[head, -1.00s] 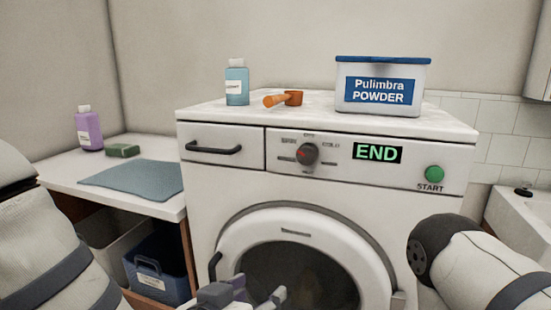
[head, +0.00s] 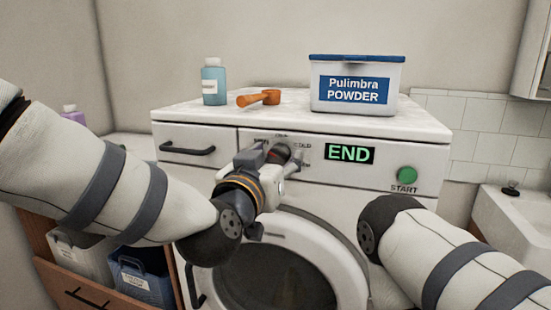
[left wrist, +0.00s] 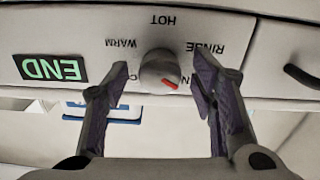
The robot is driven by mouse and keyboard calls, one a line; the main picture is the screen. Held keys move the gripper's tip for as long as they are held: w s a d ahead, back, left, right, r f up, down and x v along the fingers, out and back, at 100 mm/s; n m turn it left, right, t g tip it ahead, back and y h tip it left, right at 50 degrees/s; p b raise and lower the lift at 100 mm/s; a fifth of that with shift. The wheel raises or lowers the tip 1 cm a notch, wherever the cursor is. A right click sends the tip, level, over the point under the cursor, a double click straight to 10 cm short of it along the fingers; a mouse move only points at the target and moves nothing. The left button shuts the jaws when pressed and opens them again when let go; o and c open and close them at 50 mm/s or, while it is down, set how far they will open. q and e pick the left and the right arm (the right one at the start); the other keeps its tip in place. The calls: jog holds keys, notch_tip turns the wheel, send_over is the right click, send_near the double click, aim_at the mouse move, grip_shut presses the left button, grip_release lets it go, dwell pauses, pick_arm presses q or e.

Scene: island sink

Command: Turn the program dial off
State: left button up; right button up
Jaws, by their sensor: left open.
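The program dial (head: 281,151) is a dark grey knob on the white washing machine's (head: 420,152) front panel. In the left wrist view, which is upside down, the dial (left wrist: 160,70) shows a red mark slanting to the lower right. HOT, WARM and RINSE labels read around it; others are partly hidden. My left gripper (head: 277,158) is at the panel, open, with one finger on each side of the dial. In the left wrist view the gripper's fingers (left wrist: 161,74) show a gap to the dial on both sides. My right arm shows, but its gripper does not.
A green END display (head: 349,153) and a green START button (head: 407,175) are right of the dial. A drawer handle (head: 188,150) is to the left.

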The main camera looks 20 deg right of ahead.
pick_arm(q)
jog(key=shift+w+d, duration=0.1)
jog(key=shift+w, duration=0.05)
jog(key=c, duration=1.1)
jog(key=shift+c, duration=0.2)
